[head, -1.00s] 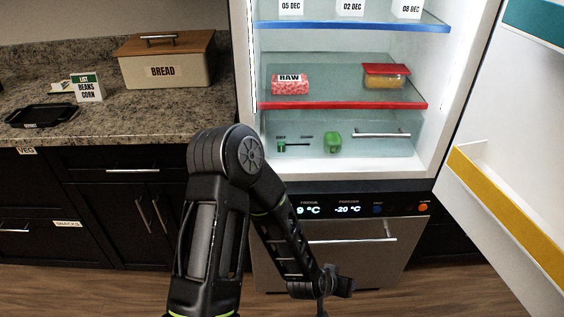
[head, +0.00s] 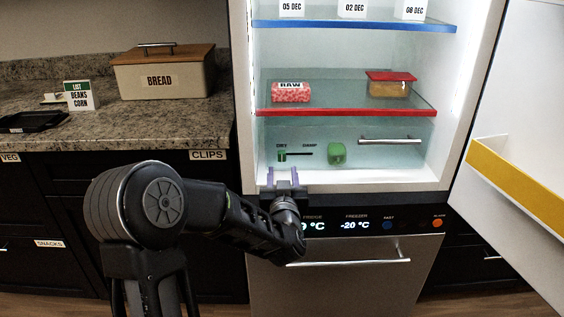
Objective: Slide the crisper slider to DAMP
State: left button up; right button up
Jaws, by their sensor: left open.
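The crisper drawer (head: 384,160) is at the bottom of the open fridge, with a clear front and a silver handle (head: 390,141). The green crisper slider (head: 282,156) sits at the left end of a short dark track, under a small label that seems to read DRY. The DAMP label (head: 309,145) is above the track's right end. My left gripper (head: 283,176) is open and empty, fingers pointing up at the drawer front, just below the slider. I cannot tell whether it touches anything. My right gripper is not in view.
A green item (head: 337,153) shows at the drawer, right of the track. A red-edged shelf (head: 350,109) above holds a RAW pack (head: 291,92) and a red-lidded box (head: 389,84). The fridge door (head: 520,110) stands open at the right. The freezer handle (head: 348,262) is below.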

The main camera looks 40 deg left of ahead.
aim_at(282, 157)
pick_arm(q)
jog(key=x, duration=0.7)
jog(key=shift+w+a, duration=0.2)
jog(key=shift+w, duration=0.05)
grip_shut()
jog(key=shift+d, duration=0.1)
dwell(1.1)
